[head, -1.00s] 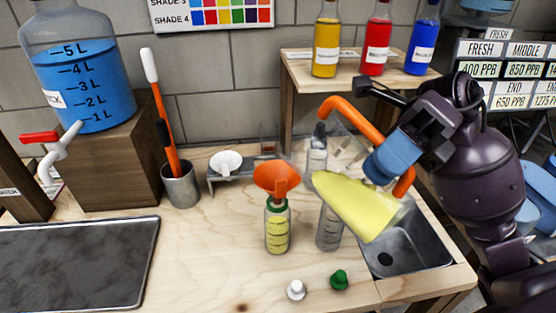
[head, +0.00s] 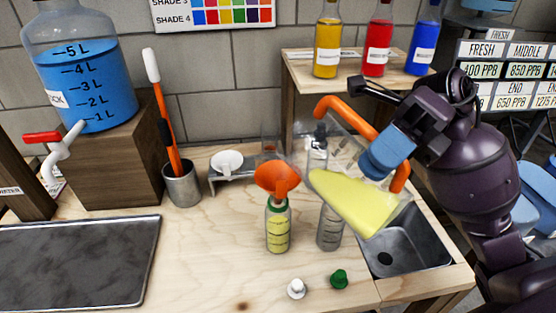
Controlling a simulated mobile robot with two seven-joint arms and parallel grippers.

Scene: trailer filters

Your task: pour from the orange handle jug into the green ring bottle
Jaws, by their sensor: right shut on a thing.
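The orange handle jug (head: 355,203) is clear, holds yellow liquid, and is tilted far over, its mouth end toward the left. My right gripper (head: 384,163) is shut on its orange handle (head: 348,113). The green ring bottle (head: 278,231) stands upright on the bench with yellow liquid inside and a green ring at its neck. An orange funnel (head: 277,177) sits in its top. The jug's low end is just right of the funnel, seemingly slightly apart. No falling stream is clear to see. My left gripper is not in view.
Another clear bottle (head: 329,229) stands behind the jug, right of the green ring bottle. A white cap (head: 297,288) and a green cap (head: 339,279) lie in front. A sink (head: 405,248) is at right, a dark tray (head: 75,262) at left.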

